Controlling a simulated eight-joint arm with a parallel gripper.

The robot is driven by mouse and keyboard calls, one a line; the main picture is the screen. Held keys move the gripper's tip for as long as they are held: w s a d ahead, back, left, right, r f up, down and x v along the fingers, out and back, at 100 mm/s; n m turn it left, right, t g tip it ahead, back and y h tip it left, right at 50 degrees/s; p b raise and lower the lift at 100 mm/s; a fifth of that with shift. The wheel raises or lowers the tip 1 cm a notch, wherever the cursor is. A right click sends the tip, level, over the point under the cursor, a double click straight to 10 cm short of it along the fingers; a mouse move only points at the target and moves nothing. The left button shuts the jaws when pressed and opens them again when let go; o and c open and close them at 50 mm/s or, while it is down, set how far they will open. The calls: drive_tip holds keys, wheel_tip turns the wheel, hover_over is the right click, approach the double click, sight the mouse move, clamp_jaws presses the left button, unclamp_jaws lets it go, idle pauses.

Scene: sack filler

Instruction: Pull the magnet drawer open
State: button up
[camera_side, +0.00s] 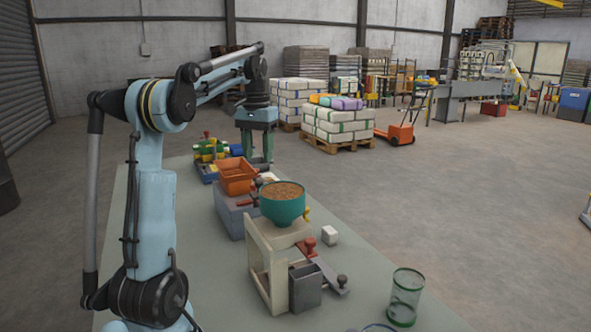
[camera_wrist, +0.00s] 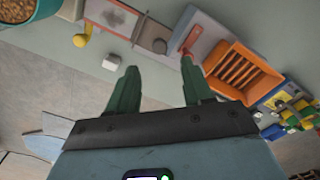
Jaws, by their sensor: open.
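My gripper (camera_wrist: 160,77) is open and empty, with its two green fingers spread apart above the table. In the side view my gripper (camera_side: 259,160) points down behind the orange hopper. A grey housing (camera_wrist: 204,30) carries the orange grated hopper (camera_wrist: 240,72); the housing (camera_side: 232,215) also shows in the side view. A red handle (camera_wrist: 188,42) is at the housing's edge, beyond the right fingertip. A flat metal plate with a dark knob (camera_wrist: 159,46) lies beyond the fingertips, next to the housing. Which part is the magnet drawer, and how far it is open, I cannot tell.
A teal bowl of grain (camera_side: 283,203) sits on a beige stand (camera_side: 262,262). A dark grey box (camera_side: 305,286), white block (camera_side: 329,235) and green-rimmed glass (camera_side: 405,297) stand nearby. Colourful blocks (camera_side: 209,150) lie past the hopper. The table's right strip is mostly bare.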

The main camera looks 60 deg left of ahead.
drive_tip(key=shift+r, duration=2.65)
drive_tip(key=w+d+f+m+t+y, duration=0.1)
drive_tip(key=w+d+f+m+t, duration=0.15)
drive_tip(key=d, duration=0.75)
drive_tip(key=w+d+f+m+t, duration=0.2)
drive_tip(key=w+d+f, duration=0.2)
drive_tip(key=d, duration=0.6)
drive_tip(key=s+d+f+m+t, duration=0.1)
drive_tip(key=s+d+f, duration=0.1)
drive_tip(key=d+f, duration=0.3)
drive_tip(key=s+d+f+m+t+h, duration=0.1)
drive_tip(key=s+d+f+m, duration=0.1)
drive_tip(key=d+f, duration=0.3)
drive_tip(key=s+d, duration=0.1)
drive_tip(key=d, duration=0.2)
drive_tip(key=shift+s+t, duration=0.25)
drive_tip(key=shift+t, duration=0.1)
